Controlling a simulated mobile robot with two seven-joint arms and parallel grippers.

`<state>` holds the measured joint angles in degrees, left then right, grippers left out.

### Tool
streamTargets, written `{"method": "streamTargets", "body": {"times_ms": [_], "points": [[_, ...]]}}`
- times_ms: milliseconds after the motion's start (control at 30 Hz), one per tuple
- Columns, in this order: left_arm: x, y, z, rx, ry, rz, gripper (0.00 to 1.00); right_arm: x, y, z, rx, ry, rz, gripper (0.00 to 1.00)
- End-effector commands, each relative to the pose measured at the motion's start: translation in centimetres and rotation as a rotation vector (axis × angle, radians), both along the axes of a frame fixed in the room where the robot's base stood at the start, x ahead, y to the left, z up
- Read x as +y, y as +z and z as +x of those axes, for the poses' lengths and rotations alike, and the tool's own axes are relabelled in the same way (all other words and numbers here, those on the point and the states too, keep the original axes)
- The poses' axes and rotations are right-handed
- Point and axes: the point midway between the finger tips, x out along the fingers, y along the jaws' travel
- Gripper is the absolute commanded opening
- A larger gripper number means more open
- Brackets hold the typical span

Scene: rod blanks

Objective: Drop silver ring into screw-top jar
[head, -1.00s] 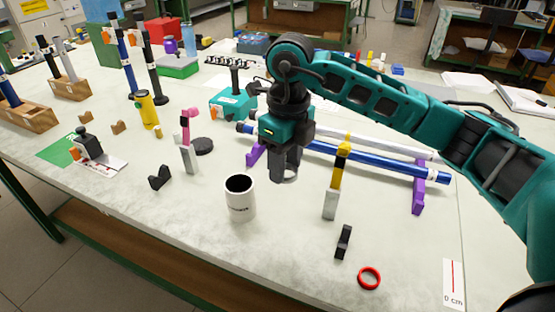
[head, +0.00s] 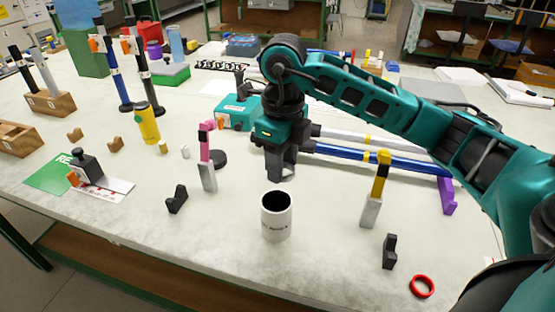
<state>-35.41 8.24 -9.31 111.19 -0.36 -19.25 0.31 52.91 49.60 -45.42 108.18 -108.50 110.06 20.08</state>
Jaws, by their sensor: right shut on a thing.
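My right gripper (head: 281,176) points down, just above and behind the jar's mouth in the head view. Its fingers are shut on a small grey thing at their tips, which looks like the silver ring but is hard to make out. My left gripper is out of view.
A red ring (head: 422,286) and a black block (head: 389,252) lie at the front right. A yellow-and-black tool (head: 381,180) stands right of the jar, a pink-topped one (head: 208,170) left of it. Blue and silver rods (head: 397,161) lie behind. A black V-block (head: 177,199) stands left.

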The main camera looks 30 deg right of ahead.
Motion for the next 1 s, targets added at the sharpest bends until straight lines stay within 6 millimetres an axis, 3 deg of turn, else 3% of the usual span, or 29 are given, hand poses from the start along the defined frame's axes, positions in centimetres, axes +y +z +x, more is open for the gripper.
{"method": "streamTargets", "body": {"times_ms": [167,567,933,967,1000], "points": [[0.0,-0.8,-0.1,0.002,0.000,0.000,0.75,0.0,-0.9,0.0,0.001,0.000,0.000,0.16],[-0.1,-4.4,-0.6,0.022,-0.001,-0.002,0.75,0.0,-5.4,0.0,0.001,0.001,0.000,0.16],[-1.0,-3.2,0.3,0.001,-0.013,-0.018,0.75,0.0,-6.0,0.0,0.000,0.001,-0.001,0.16],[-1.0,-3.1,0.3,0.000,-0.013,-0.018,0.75,0.0,-6.0,0.0,0.000,0.001,-0.001,0.46],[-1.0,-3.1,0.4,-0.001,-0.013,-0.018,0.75,0.0,-6.0,0.0,0.000,0.001,-0.001,0.50]]}}
